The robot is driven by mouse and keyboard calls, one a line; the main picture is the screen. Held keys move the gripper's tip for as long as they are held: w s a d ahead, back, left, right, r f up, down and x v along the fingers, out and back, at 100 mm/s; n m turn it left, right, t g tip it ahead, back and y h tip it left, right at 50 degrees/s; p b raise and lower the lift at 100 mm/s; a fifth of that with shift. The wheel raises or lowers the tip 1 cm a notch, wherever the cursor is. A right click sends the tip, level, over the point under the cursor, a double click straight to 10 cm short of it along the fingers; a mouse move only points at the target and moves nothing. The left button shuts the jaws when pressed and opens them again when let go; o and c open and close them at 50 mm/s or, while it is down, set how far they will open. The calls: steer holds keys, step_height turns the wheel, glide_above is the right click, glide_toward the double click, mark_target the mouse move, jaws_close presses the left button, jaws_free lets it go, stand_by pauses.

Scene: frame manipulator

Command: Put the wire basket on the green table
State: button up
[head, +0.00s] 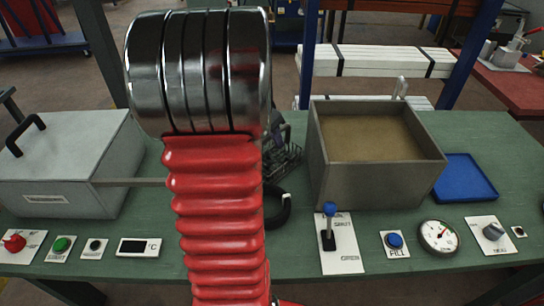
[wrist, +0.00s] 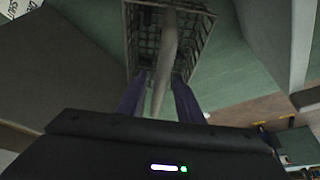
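The wire basket (head: 284,160) is dark mesh and shows in part just right of my red arm in the head view, at the green table (head: 300,243). In the wrist view the basket (wrist: 146,42) is at the top centre, with its long grey handle running down toward me. My gripper (wrist: 161,76) has its two purple fingers apart, one on each side of the handle, with visible gaps. I cannot tell whether the basket rests on the table.
A grey lidded box (head: 65,165) stands left on the table. An open grey tank (head: 375,180) with brownish contents stands right of the basket, beside a blue tray (head: 465,178). A black ring (head: 277,208) lies near the arm. Controls, including a blue-knobbed lever (head: 329,230), line the front edge.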

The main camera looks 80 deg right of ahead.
jaws_close()
stand_by(1.2)
